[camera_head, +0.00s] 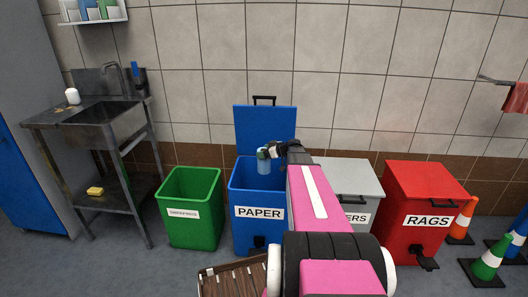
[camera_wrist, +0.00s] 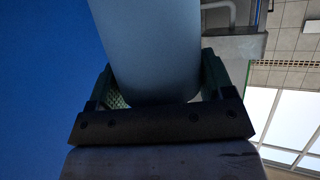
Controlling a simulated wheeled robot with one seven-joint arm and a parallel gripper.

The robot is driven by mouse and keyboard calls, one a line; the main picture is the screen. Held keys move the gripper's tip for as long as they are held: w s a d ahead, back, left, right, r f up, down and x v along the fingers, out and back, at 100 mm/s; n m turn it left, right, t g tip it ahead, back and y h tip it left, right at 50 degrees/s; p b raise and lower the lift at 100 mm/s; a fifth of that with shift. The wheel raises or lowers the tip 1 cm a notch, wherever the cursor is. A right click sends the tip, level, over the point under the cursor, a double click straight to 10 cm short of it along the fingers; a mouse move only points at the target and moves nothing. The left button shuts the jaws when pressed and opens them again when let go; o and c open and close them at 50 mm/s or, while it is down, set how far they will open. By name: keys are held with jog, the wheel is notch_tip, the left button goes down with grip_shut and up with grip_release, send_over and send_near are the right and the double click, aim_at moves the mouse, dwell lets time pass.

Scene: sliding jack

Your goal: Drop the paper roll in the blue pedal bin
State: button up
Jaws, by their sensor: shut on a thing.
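The blue pedal bin (camera_head: 257,211) labelled PAPER stands against the wall with its lid (camera_head: 263,127) raised upright behind it. My gripper (camera_head: 268,154) is above the bin's opening, in front of the raised lid. It is shut on the paper roll (camera_head: 264,167), a light blue cylinder that hangs at the bin's mouth. In the wrist view the roll (camera_wrist: 152,45) fills the space between the two fingers (camera_wrist: 158,95). My arm hides the right part of the bin.
A green bin (camera_head: 190,210) stands open to the left. A grey bin (camera_head: 350,183) and a red RAGS bin (camera_head: 424,200), both lidded, stand to the right. A metal sink stand (camera_head: 95,125) is at the left. A brown slatted object (camera_head: 232,281) lies in front.

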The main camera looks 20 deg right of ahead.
aim_at(265, 160)
jog(key=shift+f, duration=2.7)
jog(key=o, duration=1.3)
jog(key=v, duration=1)
jog(key=shift+s+d+r, duration=0.2)
jog(key=shift+d, duration=0.1)
